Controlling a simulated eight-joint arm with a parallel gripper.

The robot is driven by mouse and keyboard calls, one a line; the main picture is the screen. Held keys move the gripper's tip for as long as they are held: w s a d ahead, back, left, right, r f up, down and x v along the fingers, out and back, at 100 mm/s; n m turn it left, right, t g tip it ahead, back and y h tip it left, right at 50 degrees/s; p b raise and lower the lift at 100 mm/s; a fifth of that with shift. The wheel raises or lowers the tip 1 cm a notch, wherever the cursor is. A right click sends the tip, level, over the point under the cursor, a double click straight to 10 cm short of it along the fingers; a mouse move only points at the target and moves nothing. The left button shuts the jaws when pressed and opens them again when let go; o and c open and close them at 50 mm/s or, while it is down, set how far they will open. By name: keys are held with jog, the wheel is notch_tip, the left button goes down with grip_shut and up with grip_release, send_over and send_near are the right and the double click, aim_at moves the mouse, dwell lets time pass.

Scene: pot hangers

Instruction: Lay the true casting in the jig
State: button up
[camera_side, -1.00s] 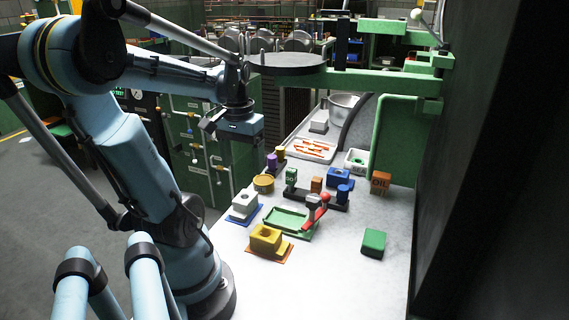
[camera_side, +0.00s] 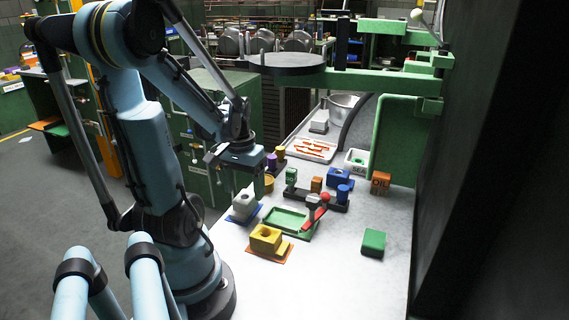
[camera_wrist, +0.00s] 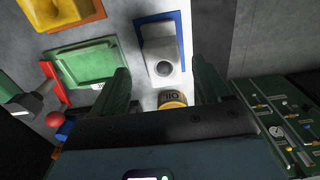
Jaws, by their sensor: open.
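A grey casting with a round hole (camera_side: 244,202) sits on a blue mat (camera_side: 241,219); in the wrist view the casting (camera_wrist: 163,62) lies ahead of and between my finger tips. A yellow casting with a round hole (camera_side: 264,238) sits on an orange mat. A blue casting (camera_side: 339,177) stands farther back. Which one is the true casting, I cannot tell. The jig appears to be the green tray (camera_side: 285,222) with a red-handled clamp (camera_side: 320,211); it looks empty. My gripper (camera_side: 246,172) is open and empty, above and behind the grey casting; its fingers (camera_wrist: 160,85) show in the wrist view.
A yellow tin (camera_wrist: 172,99) lies close under my gripper. A black rack (camera_side: 318,199) with small coloured blocks stands behind the jig. A green block (camera_side: 373,242) lies at right. The green overhead arm (camera_side: 380,80) crosses at the back.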

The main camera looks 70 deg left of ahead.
aim_at(244, 199)
jog(key=f, duration=0.2)
jog(key=shift+a+f, duration=0.3)
jog(key=shift+f, duration=0.95)
jog(key=shift+c, duration=0.2)
jog(key=c, duration=1.2)
